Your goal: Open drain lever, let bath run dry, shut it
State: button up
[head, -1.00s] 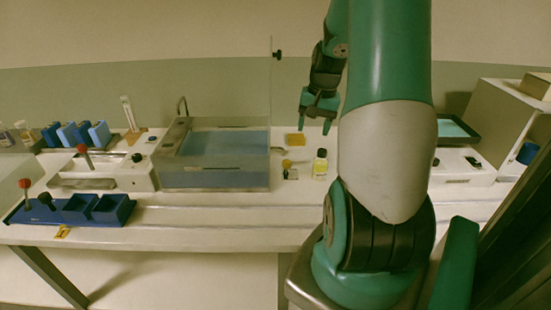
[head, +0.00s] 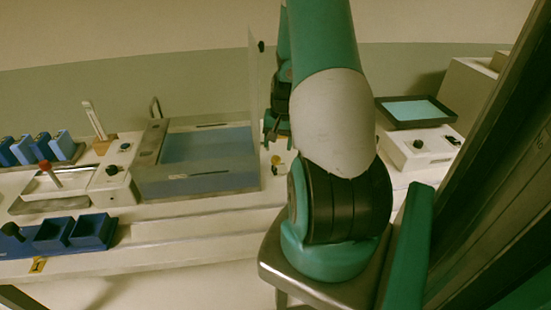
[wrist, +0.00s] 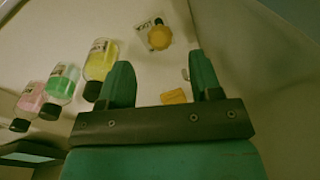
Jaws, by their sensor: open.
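The bath (head: 150,165) is a grey, see-through-walled tank left of my arm in the head view, with blue liquid (head: 205,145) in it. I cannot make out a drain lever clearly; the bath's right end is partly behind my gripper and a clear upright panel. My gripper (head: 277,128) is just right of the bath, pointing down. In the wrist view my gripper (wrist: 163,82) has its two green fingers apart with nothing held between them. A yellow-orange block (wrist: 174,96) shows below, between the fingers.
Pink (wrist: 30,98), green (wrist: 62,82) and yellow (wrist: 101,60) bottles lie left in the wrist view. A round yellow item (wrist: 159,37) is on a label card. Left of the bath stand a control unit (head: 115,180) and blue holder (head: 75,235); a dark tray (head: 415,112) is right.

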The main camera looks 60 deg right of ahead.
aim_at(276, 158)
jog(key=f, duration=0.7)
jog(key=shift+w+a+p, duration=0.15)
jog(key=shift+w+p, duration=0.2)
